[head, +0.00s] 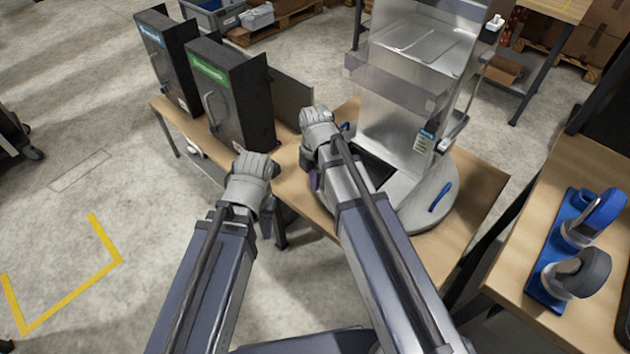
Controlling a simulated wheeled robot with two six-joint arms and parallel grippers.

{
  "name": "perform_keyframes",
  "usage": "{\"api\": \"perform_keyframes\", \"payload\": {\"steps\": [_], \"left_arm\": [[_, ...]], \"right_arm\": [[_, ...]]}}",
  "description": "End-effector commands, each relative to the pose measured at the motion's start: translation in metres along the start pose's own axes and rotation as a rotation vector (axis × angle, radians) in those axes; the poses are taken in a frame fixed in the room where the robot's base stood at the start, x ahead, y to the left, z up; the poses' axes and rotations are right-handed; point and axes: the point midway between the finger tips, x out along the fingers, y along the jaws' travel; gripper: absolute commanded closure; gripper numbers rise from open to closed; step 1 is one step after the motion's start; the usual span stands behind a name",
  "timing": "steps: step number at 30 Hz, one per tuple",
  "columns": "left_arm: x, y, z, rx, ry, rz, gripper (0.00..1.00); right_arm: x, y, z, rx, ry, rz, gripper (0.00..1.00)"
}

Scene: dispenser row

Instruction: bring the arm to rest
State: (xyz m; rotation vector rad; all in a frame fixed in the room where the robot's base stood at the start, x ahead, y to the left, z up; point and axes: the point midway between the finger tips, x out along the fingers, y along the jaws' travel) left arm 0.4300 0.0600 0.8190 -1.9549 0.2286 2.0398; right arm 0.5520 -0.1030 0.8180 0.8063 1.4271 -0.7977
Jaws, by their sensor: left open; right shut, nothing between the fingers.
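My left gripper (256,163) is in the middle of the head view, in front of the dark dispenser with the green label. From above, its fingertips are partly hidden by its own body; it is open, with nothing seen in it. My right gripper (312,116) is further right and higher in the picture, between the green-label dispenser and the grey machine. It is shut and holds nothing. Both arms stretch forward from the bottom of the picture, over or near the front edge of the wooden table (480,190).
Two dark dispensers, blue-labelled (165,62) and green-labelled (240,100), stand at left on the table. A tall grey machine (405,120) on a round base stands close right of my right arm. A side table (585,150) holds a blue rack (545,285).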

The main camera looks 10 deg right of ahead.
Motion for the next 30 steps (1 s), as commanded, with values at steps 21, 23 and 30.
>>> {"api": "perform_keyframes", "payload": {"steps": [21, 23, 30], "left_arm": [[-0.031, -0.003, 0.002, 0.0, 0.0, 0.0, 0.53], [-0.036, -0.003, 0.002, 0.0, 0.0, 0.0, 0.53], [-0.053, -0.005, 0.003, 0.0, 0.0, 0.0, 0.53]], "right_arm": [[-0.031, -0.036, -0.05, 0.73, -0.047, -0.022, 1.0], [-0.036, -0.042, -0.058, 0.873, -0.058, -0.022, 1.0], [-0.054, -0.067, -0.086, 1.407, -0.104, -0.004, 1.0]]}}
